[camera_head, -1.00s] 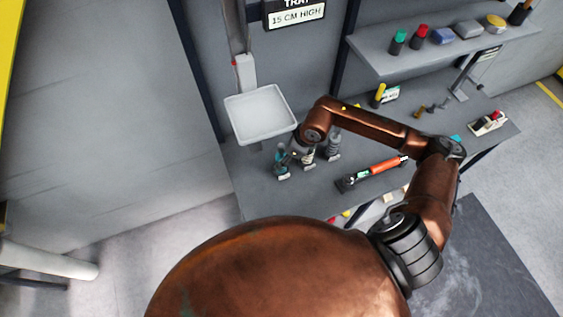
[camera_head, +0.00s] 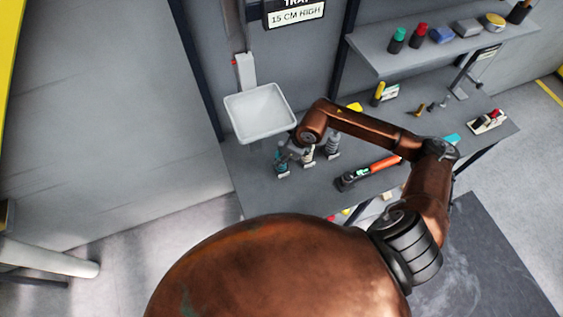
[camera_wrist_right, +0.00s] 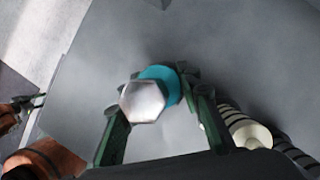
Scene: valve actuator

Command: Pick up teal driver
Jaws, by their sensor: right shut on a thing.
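The teal driver (camera_wrist_right: 160,83) stands between the fingers of my right gripper (camera_wrist_right: 165,97) in the right wrist view. Its silver hexagonal end faces the camera and its teal collar shows behind. The right gripper is shut on it. In the head view the teal driver (camera_head: 282,161) is the leftmost of three upright tools at the bench's left end, partly hidden by my right gripper (camera_head: 292,150). Whether its foot touches the bench is unclear. At the wrist view's left edge, a copper part with dark prongs may be my left gripper (camera_wrist_right: 28,104); its state is unclear.
Two similar tools, one cream-topped (camera_wrist_right: 251,134) and one grey (camera_head: 333,146), stand close to the right. A white tray (camera_head: 262,138) is behind, above the bench (camera_head: 250,195). An orange-handled tool (camera_head: 382,166) lies further right. A shelf (camera_head: 375,62) holds several items.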

